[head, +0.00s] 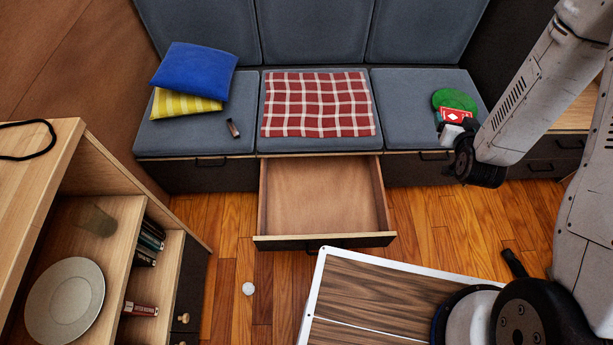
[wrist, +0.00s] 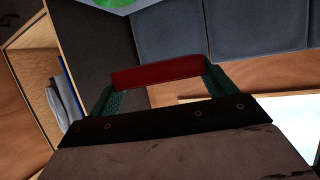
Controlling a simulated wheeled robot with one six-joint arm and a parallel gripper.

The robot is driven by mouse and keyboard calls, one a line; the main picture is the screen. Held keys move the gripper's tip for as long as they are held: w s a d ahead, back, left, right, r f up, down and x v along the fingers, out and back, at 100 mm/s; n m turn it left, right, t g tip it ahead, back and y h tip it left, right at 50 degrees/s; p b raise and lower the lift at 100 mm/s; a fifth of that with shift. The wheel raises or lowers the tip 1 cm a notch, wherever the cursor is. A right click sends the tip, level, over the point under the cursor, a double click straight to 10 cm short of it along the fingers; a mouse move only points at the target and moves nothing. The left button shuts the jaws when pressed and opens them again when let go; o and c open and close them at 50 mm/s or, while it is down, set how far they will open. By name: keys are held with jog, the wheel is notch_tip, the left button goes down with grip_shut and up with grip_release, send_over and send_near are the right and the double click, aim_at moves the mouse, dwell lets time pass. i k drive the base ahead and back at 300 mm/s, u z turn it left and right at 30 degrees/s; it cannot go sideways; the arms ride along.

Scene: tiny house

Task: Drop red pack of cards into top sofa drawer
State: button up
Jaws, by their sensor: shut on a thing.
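The red pack of cards (head: 454,115), with a white diamond mark, shows over the right sofa cushion. My gripper (head: 450,124) is shut on it. In the wrist view the red pack (wrist: 158,72) is clamped between the two green fingers of my gripper (wrist: 160,78). The sofa drawer (head: 324,240) below the middle seat is pulled out, and its visible inside is empty. My gripper is to the right of the drawer and higher in the picture. I cannot tell the gap between the pack and the cushion.
A green round thing (head: 455,98) is by the pack at the right cushion. A checked cloth (head: 318,104) covers the middle seat. A white-rimmed wooden table (head: 380,300) stands in front of the drawer. Shelves (head: 120,255) are at left. A white ball (head: 248,289) lies on the floor.

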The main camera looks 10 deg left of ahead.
aim_at(323, 197)
jog(key=u, duration=2.7)
jog(key=k, duration=1.45)
jog(key=z, duration=2.05)
jog(key=i, duration=1)
